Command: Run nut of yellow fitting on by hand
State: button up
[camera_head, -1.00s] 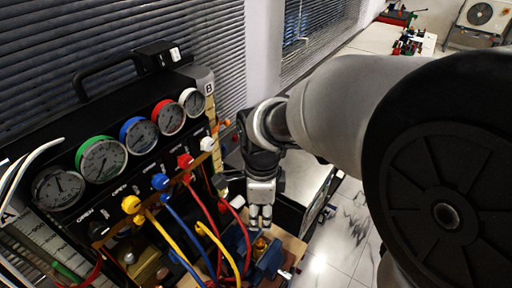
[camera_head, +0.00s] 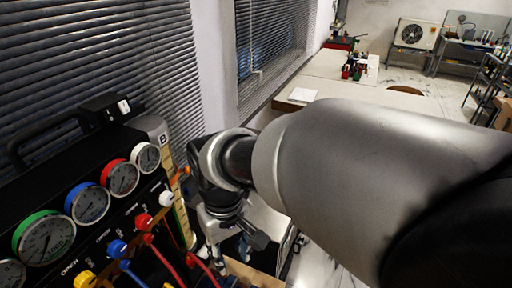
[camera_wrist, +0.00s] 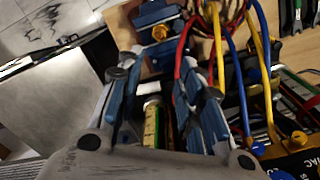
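My gripper (camera_wrist: 160,80) is open, its two blue-grey fingers apart and nothing visibly held between them. In the head view my gripper (camera_head: 238,240) hangs right of the gauge panel, partly hidden by my own arm. In the wrist view a blue vise (camera_wrist: 152,14) with a brass-yellow piece (camera_wrist: 160,33) lies beyond the fingertips. Yellow hoses (camera_wrist: 265,50) run at the right, apart from the fingers. I cannot tell which piece is the yellow fitting's nut; its thread is too small to make out.
The gauge panel has a green-rimmed gauge (camera_head: 44,236), a blue-rimmed gauge (camera_head: 88,203) and coloured knobs, including a red one (camera_head: 144,222). Red hoses (camera_wrist: 183,50) hang close to the right finger. A yellow-marked tube (camera_wrist: 152,125) shows between the fingers. Open floor lies at right.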

jog(key=shift+n, duration=0.5)
notch_tip(320, 180, down, 17)
jog(key=b, duration=0.4)
jog(key=shift+f+b, duration=0.1)
jog(key=shift+b, duration=0.25)
grip_shut()
